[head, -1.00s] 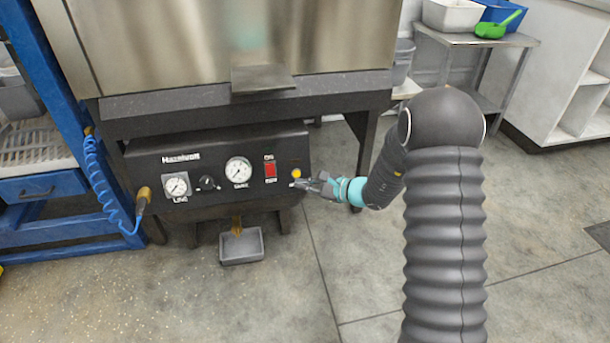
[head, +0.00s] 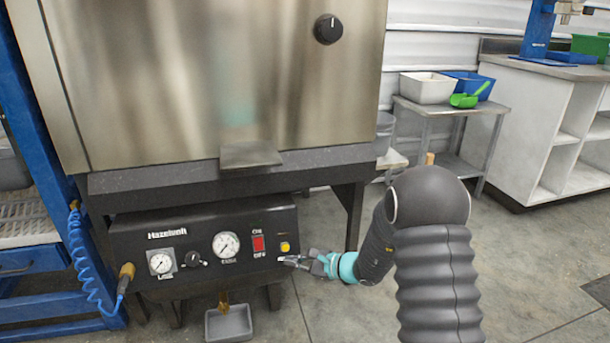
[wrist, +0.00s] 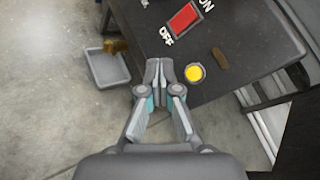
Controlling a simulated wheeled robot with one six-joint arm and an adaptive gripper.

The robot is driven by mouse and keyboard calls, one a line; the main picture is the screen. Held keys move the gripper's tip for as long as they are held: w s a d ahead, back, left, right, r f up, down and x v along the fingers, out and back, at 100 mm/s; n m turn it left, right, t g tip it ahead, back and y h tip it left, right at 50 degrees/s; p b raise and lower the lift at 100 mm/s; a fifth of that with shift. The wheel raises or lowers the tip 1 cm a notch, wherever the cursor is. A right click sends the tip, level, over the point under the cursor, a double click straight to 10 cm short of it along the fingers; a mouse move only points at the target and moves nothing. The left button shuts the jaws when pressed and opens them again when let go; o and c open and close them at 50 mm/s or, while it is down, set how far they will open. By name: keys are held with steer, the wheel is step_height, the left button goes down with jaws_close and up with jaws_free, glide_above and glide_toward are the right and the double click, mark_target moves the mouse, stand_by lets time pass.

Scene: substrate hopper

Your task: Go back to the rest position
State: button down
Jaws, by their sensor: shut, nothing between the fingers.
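My gripper (head: 290,261) is shut and empty, close to the right end of the black control panel (head: 140,234) of the hopper (head: 160,90). In the wrist view the fingers (wrist: 159,72) are together, just left of the yellow button (wrist: 195,72). The button also shows in the head view (head: 285,247), just above the fingertips. Whether the fingers touch the panel is unclear. The red ON/OFF switch (head: 258,243) is left of the button; in the wrist view it lies above the fingers (wrist: 184,20).
A grey tray (head: 229,324) sits on the floor below the panel. A blue rack (head: 30,290) with a coiled hose (head: 85,262) stands at left. A steel side table (head: 450,108) holds bins and a green scoop (head: 470,95). Open floor (head: 530,270) lies at right.

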steer(key=s+f+n+g, duration=0.3)
steer(key=s+f+g, duration=0.1)
steer(key=s, duration=0.4)
steer(key=s+d+r+n+g+h+p, duration=0.1)
steer(key=s+d+r+n+g+h, duration=0.15)
steer(key=s, duration=0.25)
steer(key=s+d+r+n+g+h, duration=0.1)
steer(key=s+d+r+n+h, duration=0.15)
steer(key=s, duration=0.25)
steer(key=s+d+r+n+t+h+p, duration=0.2)
steer(key=s+d+r, duration=0.3)
steer(key=r, duration=0.3)
steer(key=s+d+r+n+t+h+p, duration=0.1)
steer(key=s+d+r+n+t+h, duration=0.1)
steer(key=s+d+r, duration=0.3)
steer(key=s+d+r+n+t+h+p, duration=0.2)
steer(key=s+r, duration=0.5)
steer(key=r, duration=0.6)
steer(key=d+n+t+h, duration=0.1)
steer(key=d+n+h, duration=0.1)
steer(key=d, duration=0.1)
steer(key=shift+s+d+p, duration=0.25)
steer(key=shift+d+p, duration=0.05)
steer(key=shift+d, duration=0.05)
steer(key=shift+r, duration=0.1)
